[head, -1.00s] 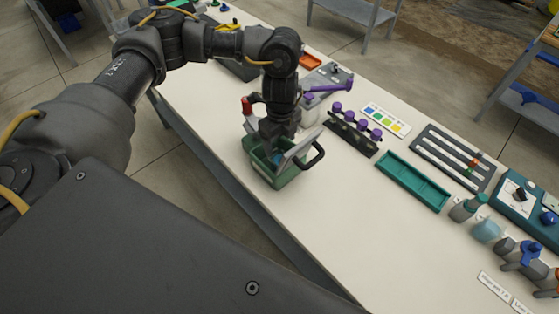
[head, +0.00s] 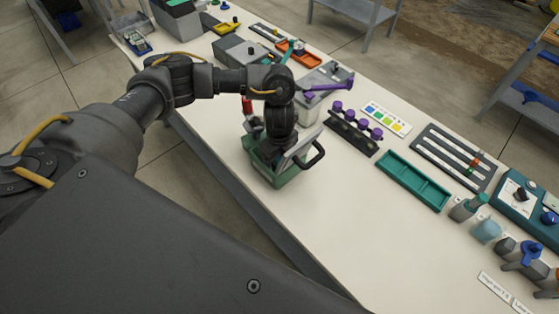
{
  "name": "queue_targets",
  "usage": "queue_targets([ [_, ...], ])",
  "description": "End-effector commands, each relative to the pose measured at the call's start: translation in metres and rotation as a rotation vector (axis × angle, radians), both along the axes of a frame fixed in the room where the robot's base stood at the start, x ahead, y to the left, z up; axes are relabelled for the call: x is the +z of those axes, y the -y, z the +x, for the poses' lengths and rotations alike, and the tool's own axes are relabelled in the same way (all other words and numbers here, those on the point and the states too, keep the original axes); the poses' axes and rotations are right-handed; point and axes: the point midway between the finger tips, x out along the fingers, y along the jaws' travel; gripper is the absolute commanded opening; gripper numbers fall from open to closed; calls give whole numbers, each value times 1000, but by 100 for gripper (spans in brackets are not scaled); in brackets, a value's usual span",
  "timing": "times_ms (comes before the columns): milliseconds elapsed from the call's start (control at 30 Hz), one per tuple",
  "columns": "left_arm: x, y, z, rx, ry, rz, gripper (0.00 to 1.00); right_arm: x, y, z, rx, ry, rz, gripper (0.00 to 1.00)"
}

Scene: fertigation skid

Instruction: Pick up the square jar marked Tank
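No jar with a readable Tank mark shows in the head view. A small pale jar-like container (head: 309,106) stands partly hidden behind my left arm, under a purple lever. My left arm comes in from the left and its gripper (head: 277,153) points down into a green tub (head: 281,177) with a black handle at the table's near edge. Grey panels show around the wrist there. The fingertips are hidden inside the tub, so I cannot tell whether they hold anything. My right gripper is not in view.
A black rack with purple knobs (head: 352,135), a colour card (head: 387,119) and an empty teal tray (head: 413,181) stand to the right. The white table (head: 335,215) is clear in front of the tray.

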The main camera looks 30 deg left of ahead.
Motion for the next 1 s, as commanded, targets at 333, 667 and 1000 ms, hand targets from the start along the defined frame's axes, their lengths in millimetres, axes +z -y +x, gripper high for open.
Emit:
queue_targets([
  [333,1,0,0,0,1,0,43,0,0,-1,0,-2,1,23],
  [667,1,0,0,0,1,0,20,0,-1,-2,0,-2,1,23],
  [1000,26,0,2,-3,5,0,20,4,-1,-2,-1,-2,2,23],
])
